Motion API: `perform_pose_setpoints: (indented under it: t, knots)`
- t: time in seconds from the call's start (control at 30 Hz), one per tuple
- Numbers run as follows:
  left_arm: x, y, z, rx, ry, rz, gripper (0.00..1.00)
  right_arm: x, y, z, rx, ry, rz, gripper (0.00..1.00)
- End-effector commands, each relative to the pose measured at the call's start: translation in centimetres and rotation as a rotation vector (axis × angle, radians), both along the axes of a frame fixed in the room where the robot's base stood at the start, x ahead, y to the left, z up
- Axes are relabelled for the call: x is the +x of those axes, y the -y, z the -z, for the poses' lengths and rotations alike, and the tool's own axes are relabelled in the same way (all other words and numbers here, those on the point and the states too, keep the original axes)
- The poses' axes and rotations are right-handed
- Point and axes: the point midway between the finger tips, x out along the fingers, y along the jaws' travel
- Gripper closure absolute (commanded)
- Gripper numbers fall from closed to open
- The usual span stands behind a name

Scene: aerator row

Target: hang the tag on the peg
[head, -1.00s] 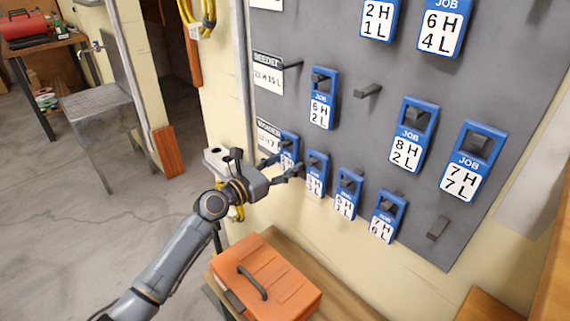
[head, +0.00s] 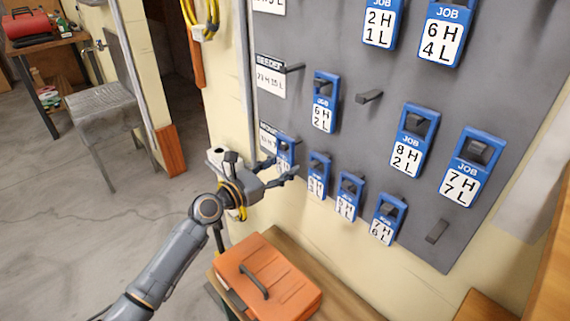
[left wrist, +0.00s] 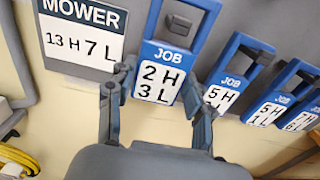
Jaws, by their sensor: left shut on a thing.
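A blue and white job tag reading 2 H 3 L (left wrist: 162,82) is in front of the grey board, right of the MOWER label (left wrist: 84,32). My left gripper (left wrist: 161,92) is shut on its lower part, one finger at each side. A dark peg (left wrist: 180,25) shows inside the tag's opening; I cannot tell whether the tag rests on it. In the head view the left gripper (head: 279,169) is at the board's lower left, partly covering this tag (head: 285,151). My right gripper is not in view.
Several other blue tags hang close to the right, the nearest (head: 318,177) beside the gripper. Bare pegs stick out at the middle (head: 369,97), by the upper label (head: 294,67) and at lower right (head: 437,231). An orange toolbox (head: 268,280) sits on the bench below.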

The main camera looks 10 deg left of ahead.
Motion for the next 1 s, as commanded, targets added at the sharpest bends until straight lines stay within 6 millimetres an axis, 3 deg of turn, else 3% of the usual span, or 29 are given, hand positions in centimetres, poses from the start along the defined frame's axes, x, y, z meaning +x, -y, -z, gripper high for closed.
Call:
perform_pose_setpoints:
  t: [1.0]
  knots:
    - [-4.3,-2.8,0.0,0.001,-0.001,0.000,0.74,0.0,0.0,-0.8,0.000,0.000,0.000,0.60]
